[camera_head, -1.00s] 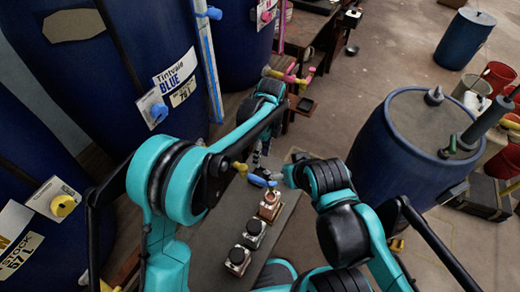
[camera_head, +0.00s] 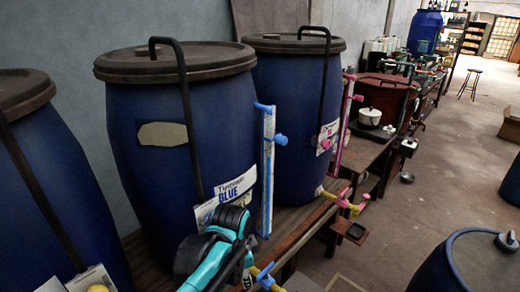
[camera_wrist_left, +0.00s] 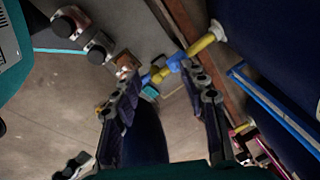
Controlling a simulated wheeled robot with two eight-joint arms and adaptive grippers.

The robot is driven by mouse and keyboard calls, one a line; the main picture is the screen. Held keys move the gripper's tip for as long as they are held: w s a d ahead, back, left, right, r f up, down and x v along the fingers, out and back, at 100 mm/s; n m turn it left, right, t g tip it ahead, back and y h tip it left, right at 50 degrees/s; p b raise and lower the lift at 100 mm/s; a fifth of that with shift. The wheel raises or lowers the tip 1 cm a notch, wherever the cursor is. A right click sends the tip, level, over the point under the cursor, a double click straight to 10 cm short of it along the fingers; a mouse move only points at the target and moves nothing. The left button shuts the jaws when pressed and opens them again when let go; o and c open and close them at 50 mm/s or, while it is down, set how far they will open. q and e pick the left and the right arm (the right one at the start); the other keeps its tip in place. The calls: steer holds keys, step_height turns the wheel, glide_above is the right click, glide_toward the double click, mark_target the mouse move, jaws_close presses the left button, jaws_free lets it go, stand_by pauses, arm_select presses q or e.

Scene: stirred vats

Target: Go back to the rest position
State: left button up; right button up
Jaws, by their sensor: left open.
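My left arm (camera_head: 215,250) is teal and black and rises from the bottom of the head view, in front of the blue vat labelled Tintvale Blue (camera_head: 180,130). Its gripper does not show clearly there. In the left wrist view my left gripper (camera_wrist_left: 165,95) is open, with its two dark fingers apart and nothing between the tips. Beyond the fingertips is a yellow and blue tap (camera_wrist_left: 165,70), seen apart from the fingers. The tap's blue handle also shows in the head view (camera_head: 266,278). My right arm and gripper are not in view in the head view.
A second blue vat (camera_head: 300,110) stands behind, with a pink gauge (camera_head: 344,118) and yellow-pink tap (camera_head: 342,201). Another blue vat (camera_head: 50,190) is at the left. A blue barrel (camera_head: 455,265) stands lower right. The floor (camera_head: 400,225) between is clear.

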arm_select(q)
steer(key=s+a+n+t, duration=0.4)
steer(key=s+a+n, duration=0.6)
steer(key=a+n, duration=0.3)
steer(key=shift+s+a+f+n+t+y, duration=0.15)
steer(key=shift+s+f+n+t+y, duration=0.15)
steer(key=shift+f+t, duration=0.1)
stand_by(1.2)
